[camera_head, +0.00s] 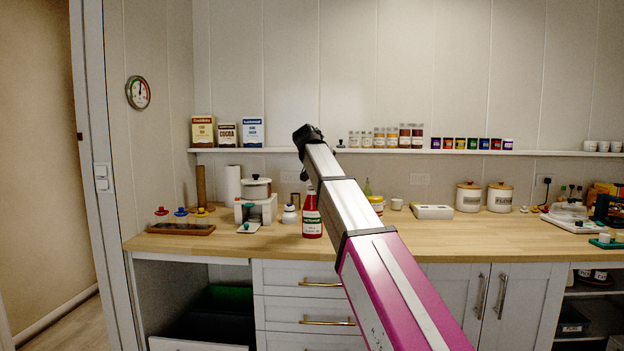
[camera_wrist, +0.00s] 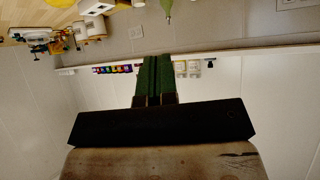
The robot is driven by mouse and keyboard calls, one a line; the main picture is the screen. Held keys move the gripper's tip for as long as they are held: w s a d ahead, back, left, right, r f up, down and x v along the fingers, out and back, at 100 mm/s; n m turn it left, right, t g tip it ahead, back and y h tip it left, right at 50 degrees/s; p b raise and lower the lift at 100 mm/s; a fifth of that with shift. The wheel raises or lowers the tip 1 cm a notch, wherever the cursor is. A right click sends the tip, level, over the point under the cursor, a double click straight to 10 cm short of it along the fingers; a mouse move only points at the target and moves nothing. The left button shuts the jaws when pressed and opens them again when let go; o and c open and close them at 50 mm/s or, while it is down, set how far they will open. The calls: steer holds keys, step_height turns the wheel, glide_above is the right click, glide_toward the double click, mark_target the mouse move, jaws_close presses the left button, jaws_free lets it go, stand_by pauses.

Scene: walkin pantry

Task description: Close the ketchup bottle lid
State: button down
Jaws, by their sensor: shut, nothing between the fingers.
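The ketchup bottle (camera_head: 312,216) is red with a label and stands upright on the wooden counter, in the head view. Its top lies close beside my arm in the picture, and I cannot tell whether its lid is open. I do not make out the bottle in the wrist view. In the wrist view, which is upside down, the two green fingers of my gripper (camera_wrist: 155,62) are together and empty. In the head view the end of my arm shows above the bottle, near shelf height, and the fingers cannot be made out.
A wall shelf (camera_head: 270,150) runs behind, with boxes and several spice jars. The counter's front is fairly clear.

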steer(key=s+a+r+n+g+y, duration=0.2)
steer(key=a+r+n+g+y, duration=0.35)
steer(key=r, duration=0.25)
steer(key=x, duration=0.9)
steer(key=shift+d+f, duration=0.1)
steer(key=shift+d, duration=0.05)
steer(key=f, duration=0.1)
steer(key=s+f, duration=0.1)
steer(key=f, duration=0.1)
steer(key=shift+f+t, duration=0.1)
steer(key=shift+t, duration=0.15)
steer(key=shift+s+f, duration=0.1)
steer(key=shift+f, duration=0.4)
